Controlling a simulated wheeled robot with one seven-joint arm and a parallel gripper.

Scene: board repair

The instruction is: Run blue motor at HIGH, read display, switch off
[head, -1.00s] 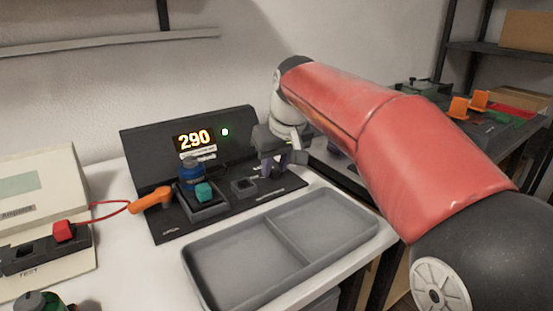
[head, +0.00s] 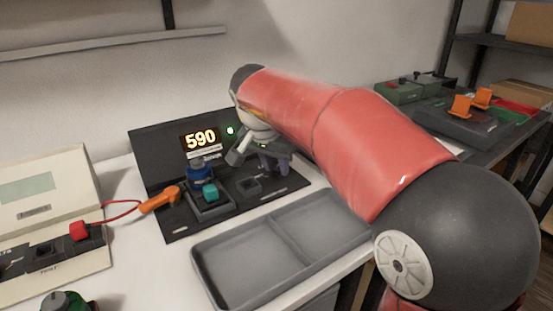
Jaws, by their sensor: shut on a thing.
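The black test stand (head: 163,158) stands on the white table against the wall. Its display (head: 201,139) reads 590 in yellow digits, and a green light (head: 230,131) is lit beside it. The blue motor (head: 199,174) sits upright on the stand, behind a teal block (head: 211,191) in a square dark holder. My gripper (head: 271,168) is low at the right part of the stand, right of the motor, and is shut on a control there. The gripper hides this control, so its setting cannot be seen.
An orange connector (head: 160,200) lies at the stand's left edge, its red wire running to a red plug (head: 80,231) on the cream unit (head: 45,200). An empty grey two-part tray (head: 222,291) lies in front. A side table with green and orange items is at right.

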